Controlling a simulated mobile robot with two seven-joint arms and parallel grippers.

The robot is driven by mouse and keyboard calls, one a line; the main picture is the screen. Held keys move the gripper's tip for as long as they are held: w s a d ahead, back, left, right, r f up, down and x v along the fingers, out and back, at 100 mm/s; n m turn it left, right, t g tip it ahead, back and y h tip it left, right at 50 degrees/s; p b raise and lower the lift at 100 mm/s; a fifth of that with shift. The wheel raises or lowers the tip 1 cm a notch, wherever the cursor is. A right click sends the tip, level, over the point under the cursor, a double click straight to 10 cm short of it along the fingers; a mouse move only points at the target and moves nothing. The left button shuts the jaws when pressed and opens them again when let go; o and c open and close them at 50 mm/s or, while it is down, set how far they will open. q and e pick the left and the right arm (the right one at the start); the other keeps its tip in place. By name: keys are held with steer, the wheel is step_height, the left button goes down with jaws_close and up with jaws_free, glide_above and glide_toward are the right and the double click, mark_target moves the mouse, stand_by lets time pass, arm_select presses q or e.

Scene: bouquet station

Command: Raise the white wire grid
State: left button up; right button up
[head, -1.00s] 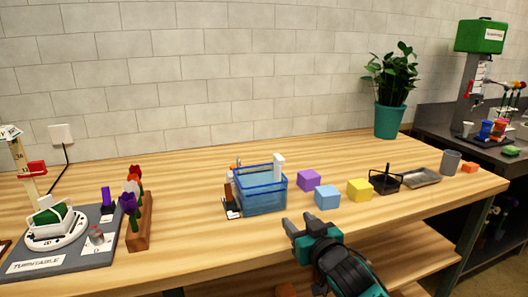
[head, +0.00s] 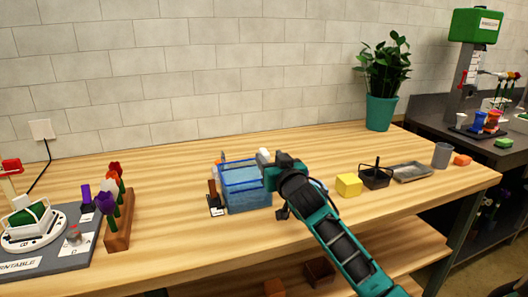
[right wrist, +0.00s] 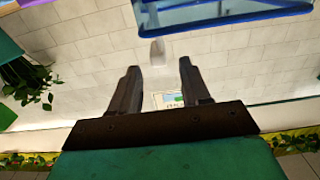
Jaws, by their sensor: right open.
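A clear blue tank (head: 247,198) with a bright blue rim stands on the wooden table. Its blue edge also shows at the top of the right wrist view (right wrist: 215,14). A white post (head: 264,156) stands up at the tank's right side; a pale rounded piece, likely its tip, shows ahead of the jaws in the right wrist view (right wrist: 157,53). I cannot make out a wire grid clearly. My right gripper (head: 273,164) is at the tank's right side, close to the post. Its fingers are apart and empty (right wrist: 159,68). My left gripper is out of view.
A yellow block (head: 348,185), a dark caddy (head: 375,178) and a grey tray (head: 411,172) lie right of my arm. A brown flower rack (head: 118,235) and a grey turntable base (head: 72,250) are at left. A brown item (head: 213,192) stands just left of the tank.

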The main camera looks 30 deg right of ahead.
mark_target(267, 155)
steer(key=shift+x, duration=2.75)
steer(key=shift+c, duration=0.3)
jaws_close()
